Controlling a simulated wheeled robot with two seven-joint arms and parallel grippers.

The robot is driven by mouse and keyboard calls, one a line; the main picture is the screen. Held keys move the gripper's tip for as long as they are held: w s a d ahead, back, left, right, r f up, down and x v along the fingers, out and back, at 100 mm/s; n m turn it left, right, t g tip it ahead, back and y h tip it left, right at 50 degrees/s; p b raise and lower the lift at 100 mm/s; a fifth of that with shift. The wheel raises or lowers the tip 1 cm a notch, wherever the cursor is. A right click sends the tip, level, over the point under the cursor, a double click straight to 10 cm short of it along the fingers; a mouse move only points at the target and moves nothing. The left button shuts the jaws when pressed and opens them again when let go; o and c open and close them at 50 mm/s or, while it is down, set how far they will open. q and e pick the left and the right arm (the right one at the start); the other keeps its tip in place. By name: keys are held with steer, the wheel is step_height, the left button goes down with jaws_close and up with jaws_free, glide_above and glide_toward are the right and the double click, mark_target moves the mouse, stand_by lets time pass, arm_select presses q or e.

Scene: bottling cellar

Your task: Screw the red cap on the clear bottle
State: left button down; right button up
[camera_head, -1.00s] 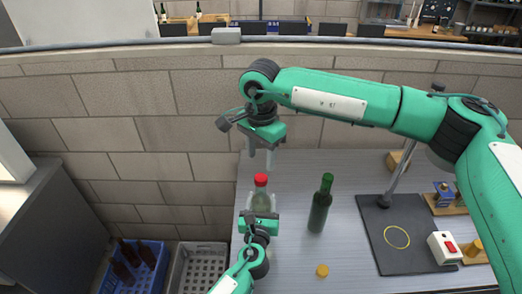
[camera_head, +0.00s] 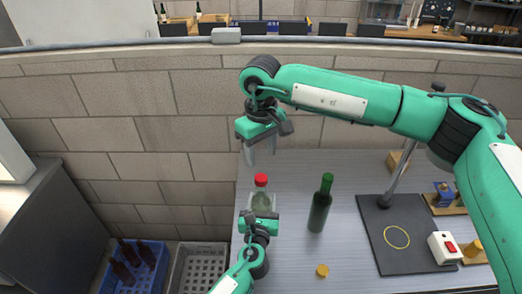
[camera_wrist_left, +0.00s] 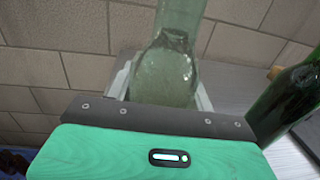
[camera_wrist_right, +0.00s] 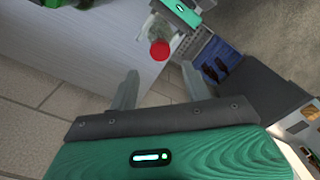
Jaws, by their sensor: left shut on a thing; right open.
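The clear bottle (camera_head: 262,201) stands upright at the left end of the table, with the red cap (camera_head: 261,180) on its mouth. How far the cap is threaded cannot be told. My left gripper (camera_head: 259,216) is shut on the bottle's body; the left wrist view shows the glass (camera_wrist_left: 165,75) between its fingers. My right gripper (camera_head: 261,150) is open and empty, above and behind the cap, apart from it. In the right wrist view the cap (camera_wrist_right: 159,50) lies beyond the open fingers (camera_wrist_right: 154,88).
A green bottle (camera_head: 319,204) stands right of the clear bottle. A yellow cap (camera_head: 322,270) lies near the front. A dark mat (camera_head: 400,255) with a stand and a red-switched box (camera_head: 445,247) are at the right. Blue and grey crates (camera_head: 200,270) sit on the floor at left.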

mark_target(261, 177)
steer(key=shift+n, duration=0.4)
steer(key=shift+f, duration=4)
steer(key=c, duration=1)
